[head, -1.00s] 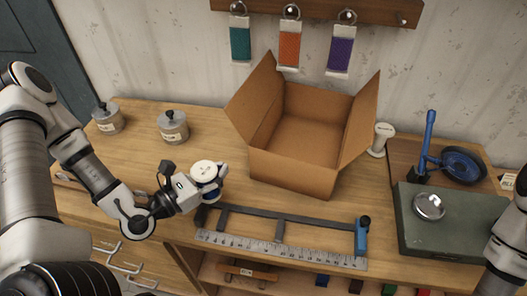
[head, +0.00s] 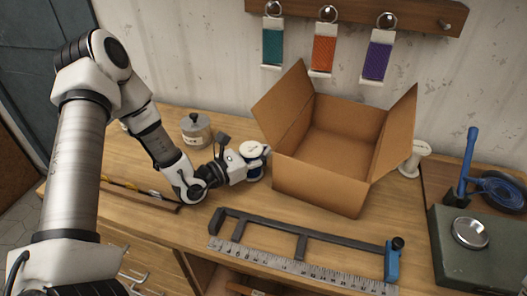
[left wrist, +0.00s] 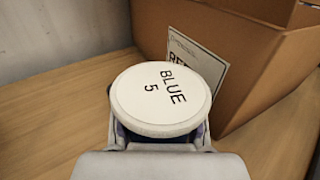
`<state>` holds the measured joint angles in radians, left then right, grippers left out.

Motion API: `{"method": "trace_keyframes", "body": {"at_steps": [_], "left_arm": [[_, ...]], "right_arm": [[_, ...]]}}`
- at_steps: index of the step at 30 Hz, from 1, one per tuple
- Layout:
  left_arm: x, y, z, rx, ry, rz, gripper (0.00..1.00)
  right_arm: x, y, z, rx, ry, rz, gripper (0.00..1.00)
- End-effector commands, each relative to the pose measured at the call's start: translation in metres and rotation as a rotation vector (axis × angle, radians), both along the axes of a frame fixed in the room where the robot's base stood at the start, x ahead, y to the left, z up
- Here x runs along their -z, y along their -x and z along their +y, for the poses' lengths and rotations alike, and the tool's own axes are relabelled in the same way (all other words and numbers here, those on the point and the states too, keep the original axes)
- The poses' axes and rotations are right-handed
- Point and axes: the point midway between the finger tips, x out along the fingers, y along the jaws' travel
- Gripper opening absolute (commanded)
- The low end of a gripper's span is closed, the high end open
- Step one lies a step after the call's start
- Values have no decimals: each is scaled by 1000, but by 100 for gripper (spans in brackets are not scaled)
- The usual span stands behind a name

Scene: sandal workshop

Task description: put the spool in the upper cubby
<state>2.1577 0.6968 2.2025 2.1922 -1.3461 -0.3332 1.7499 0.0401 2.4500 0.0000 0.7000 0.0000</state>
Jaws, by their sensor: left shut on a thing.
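The spool (head: 254,150), with a white round top and a dark blue band below, is in my left gripper (head: 250,168). In the left wrist view its top (left wrist: 161,98) reads "BLUE 5", and the gripper is shut around its body, mostly hidden under the top. The spool is upright beside the left side of the cardboard box, over the bench; whether it touches the bench I cannot tell. A shelf opening (head: 222,275) shows partly under the bench front; I cannot tell which part is the upper cubby. My right gripper is not in view.
The open cardboard box (head: 318,190) stands close right of the spool. A dark frame (head: 300,240) and a steel ruler (head: 290,270) lie along the front edge. A pale spool (head: 415,158) stands right of the box, a grey-lidded jar (head: 196,130) at back left.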

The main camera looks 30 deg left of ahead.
Motion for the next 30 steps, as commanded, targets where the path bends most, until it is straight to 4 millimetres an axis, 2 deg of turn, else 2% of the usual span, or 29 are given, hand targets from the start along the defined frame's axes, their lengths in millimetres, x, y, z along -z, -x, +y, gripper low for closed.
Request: {"method": "trace_keyframes", "body": {"at_steps": [11, 12, 15, 26, 30], "left_arm": [[8, 0, 0, 0, 1, -3, 0], [7, 0, 0, 0, 0, -2, 35], [7, 0, 0, 0, 0, -2, 66], [2, 1, 0, 0, 0, -2, 66], [3, 13, 7, -5, 4, 2, 66]], "right_arm": [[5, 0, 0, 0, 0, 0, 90], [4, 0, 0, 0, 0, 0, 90], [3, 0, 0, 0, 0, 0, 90], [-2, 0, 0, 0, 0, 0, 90], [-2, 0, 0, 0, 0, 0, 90]]}}
